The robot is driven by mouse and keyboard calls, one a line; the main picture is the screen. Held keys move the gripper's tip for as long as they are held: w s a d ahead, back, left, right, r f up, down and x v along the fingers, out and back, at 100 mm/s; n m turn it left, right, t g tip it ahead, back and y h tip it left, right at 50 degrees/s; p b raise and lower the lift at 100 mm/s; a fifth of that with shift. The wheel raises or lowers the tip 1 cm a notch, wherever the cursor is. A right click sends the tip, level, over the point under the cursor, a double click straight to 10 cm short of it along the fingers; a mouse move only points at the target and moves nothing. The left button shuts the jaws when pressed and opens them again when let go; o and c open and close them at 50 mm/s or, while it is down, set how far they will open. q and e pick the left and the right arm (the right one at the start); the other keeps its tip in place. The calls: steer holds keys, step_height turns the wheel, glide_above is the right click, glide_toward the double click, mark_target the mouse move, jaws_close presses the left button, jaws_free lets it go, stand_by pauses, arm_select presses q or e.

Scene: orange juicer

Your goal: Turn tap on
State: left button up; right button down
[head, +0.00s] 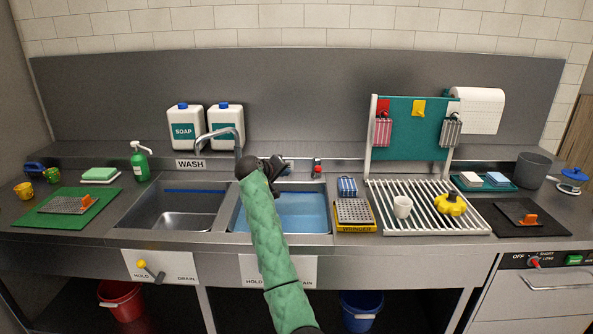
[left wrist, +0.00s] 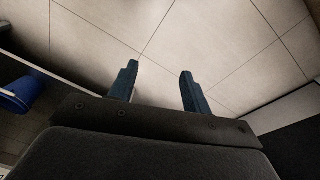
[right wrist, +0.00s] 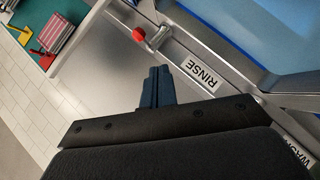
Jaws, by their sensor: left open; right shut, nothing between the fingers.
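A small tap lever with a red knob (head: 317,165) stands on the back ledge behind the right sink. The red knob also shows in the right wrist view (right wrist: 139,35), beside a metal fitting. My right gripper (head: 284,163) is over the back of the right sink, left of the red knob and apart from it. Its fingers (right wrist: 158,72) are shut with nothing between them and partly hidden in the head view. My left gripper (left wrist: 158,80) is open and empty above the floor, outside the head view.
The left sink (head: 180,222) looks empty; the right sink (head: 307,212) has a blue interior. A RINSE label (right wrist: 203,74) lies close to my right fingers. Soap jugs (head: 185,127) stand behind. A drying rack (head: 425,222) with a cup stands right.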

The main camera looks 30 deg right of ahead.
arm_select(q)
steer(key=shift+w+a+f, duration=0.2)
arm_select(e)
steer(key=n+h, duration=0.1)
steer(key=w+n+h, duration=0.1)
steer(key=shift+w+d+r+n, duration=0.15)
steer(key=shift+w+r+n, duration=0.05)
steer(key=shift+r+n, duration=0.2)
arm_select(q)
step_height(320, 180, down, 21)
steer(key=s+a+p, duration=0.2)
steer(key=p, duration=0.3)
steer(key=shift+s, duration=0.25)
arm_select(e)
steer(key=s+x, duration=0.2)
steer(key=x, duration=1.1)
steer(key=shift+s+d+f, duration=0.25)
steer(key=shift+d+f, duration=0.1)
